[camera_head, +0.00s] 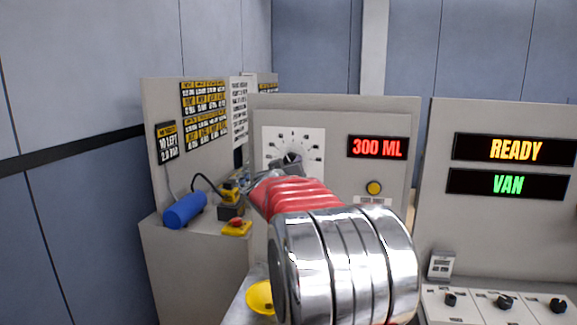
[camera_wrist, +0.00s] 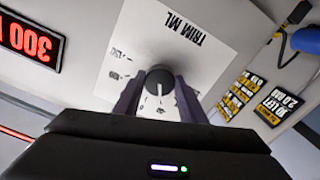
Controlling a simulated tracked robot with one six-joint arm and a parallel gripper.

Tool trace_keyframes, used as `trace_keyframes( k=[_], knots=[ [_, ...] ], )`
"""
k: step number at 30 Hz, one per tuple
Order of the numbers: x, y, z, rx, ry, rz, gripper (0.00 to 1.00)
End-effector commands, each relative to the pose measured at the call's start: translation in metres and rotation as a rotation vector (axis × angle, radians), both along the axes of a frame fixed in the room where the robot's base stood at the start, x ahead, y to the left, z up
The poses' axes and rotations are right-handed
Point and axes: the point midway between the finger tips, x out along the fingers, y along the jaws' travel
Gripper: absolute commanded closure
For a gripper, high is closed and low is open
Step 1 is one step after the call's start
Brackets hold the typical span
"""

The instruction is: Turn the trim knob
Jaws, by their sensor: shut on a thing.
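The trim knob (camera_wrist: 160,79) is a dark round knob with a pale pointer line, on a white dial plate (camera_wrist: 205,40) marked "TRIM ML". In the wrist view the plate appears upside down and the pointer line runs downward in the picture. My gripper (camera_wrist: 160,92) has one finger on each side of the knob and is shut on it. The lower scale marks are partly hidden by the fingers, so I cannot read the exact setting. In the head view the dial plate (camera_head: 272,140) is on the panel, with my gripper (camera_head: 290,164) covering much of its lower part.
A red display (camera_head: 377,147) reads "300 ML", above a yellow button (camera_head: 374,188). Displays on the right panel read "READY" (camera_head: 515,149) and "VAN" (camera_head: 508,184). A blue cylinder (camera_head: 185,210) and a yellow-black tool (camera_head: 230,197) rest on the left counter.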

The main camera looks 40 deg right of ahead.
Motion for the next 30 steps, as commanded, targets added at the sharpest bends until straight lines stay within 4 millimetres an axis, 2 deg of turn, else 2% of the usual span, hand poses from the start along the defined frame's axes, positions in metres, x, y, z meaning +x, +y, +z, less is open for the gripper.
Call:
trace_keyframes(
  k=[14,15,22,30],
  knots=[
    [-0.0011,-0.0020,0.0021,-0.017,0.016,-0.004,0.85],
    [-0.0011,-0.0020,0.0021,-0.018,0.015,-0.004,0.60],
    [-0.0006,-0.0010,0.0012,-0.016,0.017,-0.002,0.44],
    [-0.0007,0.0003,0.0008,-0.015,0.017,-0.001,0.44]
  ],
)
